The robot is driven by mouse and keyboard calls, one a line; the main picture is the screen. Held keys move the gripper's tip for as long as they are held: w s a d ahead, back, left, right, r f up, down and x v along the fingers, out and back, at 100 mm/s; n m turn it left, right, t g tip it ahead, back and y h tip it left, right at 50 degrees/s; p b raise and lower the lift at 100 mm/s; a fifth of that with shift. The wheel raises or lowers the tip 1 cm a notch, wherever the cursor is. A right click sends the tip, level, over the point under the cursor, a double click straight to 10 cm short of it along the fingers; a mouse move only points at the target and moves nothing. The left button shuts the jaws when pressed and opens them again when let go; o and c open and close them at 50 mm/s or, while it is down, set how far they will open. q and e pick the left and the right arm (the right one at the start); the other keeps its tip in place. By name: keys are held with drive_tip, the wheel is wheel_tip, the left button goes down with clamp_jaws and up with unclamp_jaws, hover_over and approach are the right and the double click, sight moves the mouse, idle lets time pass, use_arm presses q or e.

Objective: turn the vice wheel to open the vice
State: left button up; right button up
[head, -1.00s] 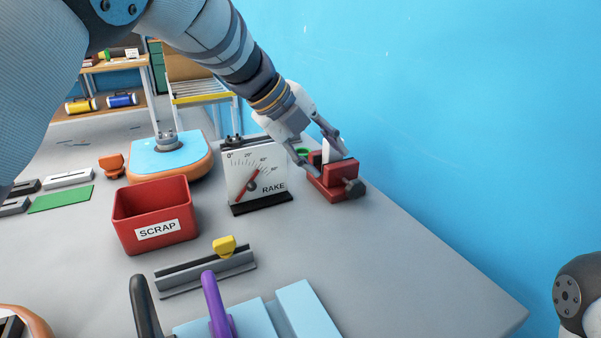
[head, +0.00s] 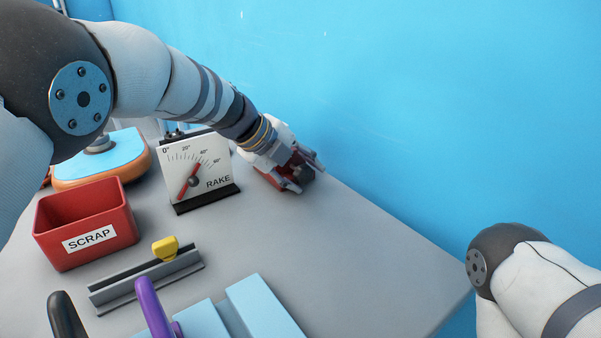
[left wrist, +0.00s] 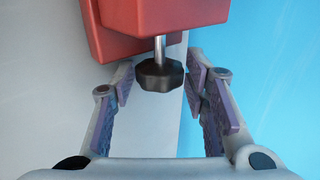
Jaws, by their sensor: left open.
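The red vice (head: 267,182) stands near the table's edge by the blue wall, mostly covered by my left gripper in the head view. In the left wrist view its red body (left wrist: 150,18) is at the top, with a metal screw running down to the black vice wheel (left wrist: 160,76). My left gripper (head: 305,175) is open. In the left wrist view its fingers stand on either side of the wheel, with a gap seen on the left; on the right I cannot tell whether it touches. The wheel is hidden in the head view. My right gripper is out of view.
A RAKE dial gauge (head: 194,170) stands left of the vice.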

use_arm(q)
drive_tip(key=shift+c, duration=0.5)
drive_tip(key=c, duration=0.7)
drive_tip(key=shift+s+a+r+t+h+p, duration=0.1)
drive_tip(key=shift+r+t+h+p, duration=0.2)
drive_tip(key=shift+h+p, duration=0.2)
drive_tip(key=shift+c, duration=0.2)
drive_tip(key=shift+f+t+h+p, duration=0.1)
drive_tip(key=shift+t+h+p, duration=0.25)
drive_tip(key=shift+h, duration=0.25)
drive_tip(key=shift+f+t+h, duration=0.3)
drive_tip(key=shift+t+h, duration=0.25)
drive_tip(key=shift+h, duration=0.35)
drive_tip(key=shift+f+t+h+p, duration=0.2)
drive_tip(key=shift+t+h+p, duration=0.15)
drive_tip(key=shift+t+h, duration=0.4)
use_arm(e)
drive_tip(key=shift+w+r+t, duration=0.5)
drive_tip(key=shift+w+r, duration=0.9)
use_arm(q)
drive_tip(key=shift+a, duration=0.1)
